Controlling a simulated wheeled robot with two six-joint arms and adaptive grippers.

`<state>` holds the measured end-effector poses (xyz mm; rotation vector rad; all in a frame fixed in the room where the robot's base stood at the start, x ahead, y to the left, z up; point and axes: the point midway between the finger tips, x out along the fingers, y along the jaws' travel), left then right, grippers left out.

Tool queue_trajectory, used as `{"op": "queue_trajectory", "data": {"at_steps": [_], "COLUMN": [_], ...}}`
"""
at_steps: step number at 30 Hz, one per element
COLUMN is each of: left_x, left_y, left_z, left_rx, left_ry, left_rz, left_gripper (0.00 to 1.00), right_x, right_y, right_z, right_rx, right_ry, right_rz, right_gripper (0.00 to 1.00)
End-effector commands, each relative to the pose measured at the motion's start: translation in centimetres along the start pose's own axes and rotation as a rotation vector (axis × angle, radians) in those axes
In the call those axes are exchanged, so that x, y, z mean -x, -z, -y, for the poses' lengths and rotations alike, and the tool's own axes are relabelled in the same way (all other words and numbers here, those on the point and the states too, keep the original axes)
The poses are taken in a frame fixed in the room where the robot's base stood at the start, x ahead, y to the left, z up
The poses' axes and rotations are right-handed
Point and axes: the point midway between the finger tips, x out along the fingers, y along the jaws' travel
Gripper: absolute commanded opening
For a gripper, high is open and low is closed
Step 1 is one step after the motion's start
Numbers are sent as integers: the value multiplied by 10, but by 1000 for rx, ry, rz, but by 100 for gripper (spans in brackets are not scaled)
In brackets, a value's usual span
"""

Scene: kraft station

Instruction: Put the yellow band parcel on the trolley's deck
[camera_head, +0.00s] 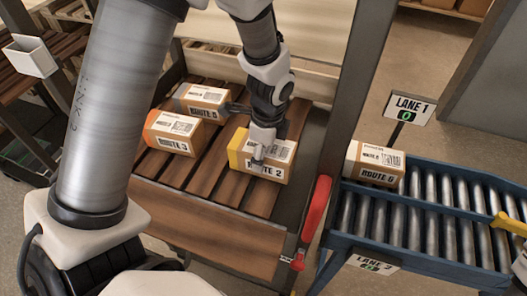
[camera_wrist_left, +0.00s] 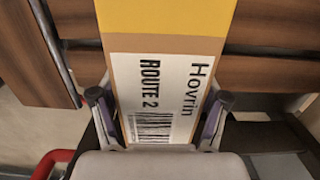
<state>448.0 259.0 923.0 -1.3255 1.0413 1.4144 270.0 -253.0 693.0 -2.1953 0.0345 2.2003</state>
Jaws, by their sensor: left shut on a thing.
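The yellow band parcel (camera_head: 267,168) is a brown box marked ROUTE 2, with a yellow band at its left end. My left gripper (camera_head: 258,160) is shut on it from above. The parcel is over the slatted wooden deck (camera_head: 205,177), near its right side; I cannot tell whether it touches the slats. In the left wrist view the parcel (camera_wrist_left: 160,50) sits between the two fingers (camera_wrist_left: 158,112), its label reading ROUTE 2 and its yellow band at the top. My right gripper is not in view.
An orange-banded ROUTE 3 parcel (camera_head: 173,133) and a grey-banded parcel (camera_head: 203,100) stand on the deck to the left. A red handle (camera_head: 316,222) and a dark post (camera_head: 352,100) are at right. A ROUTE 6 parcel (camera_head: 374,164) lies on the blue roller conveyor (camera_head: 430,215).

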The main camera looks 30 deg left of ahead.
Motion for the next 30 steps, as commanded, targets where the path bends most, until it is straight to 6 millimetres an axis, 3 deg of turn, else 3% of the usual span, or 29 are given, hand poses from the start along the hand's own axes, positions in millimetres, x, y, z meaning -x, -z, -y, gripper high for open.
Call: {"op": "queue_trajectory", "data": {"at_steps": [26,27,29,30], "left_x": [-8,-8,-8,-8], "left_y": [1,1,1,1], "left_z": [0,0,0,0], "left_rx": [0,0,0,0], "left_ry": [0,0,0,0], "left_rz": [0,0,0,0], "left_gripper": [24,82,100,100], "right_x": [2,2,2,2], "right_y": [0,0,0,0], "right_z": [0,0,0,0], "right_rx": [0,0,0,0], "right_ry": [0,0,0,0], "right_rz": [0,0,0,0], "right_gripper": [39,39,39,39]}}
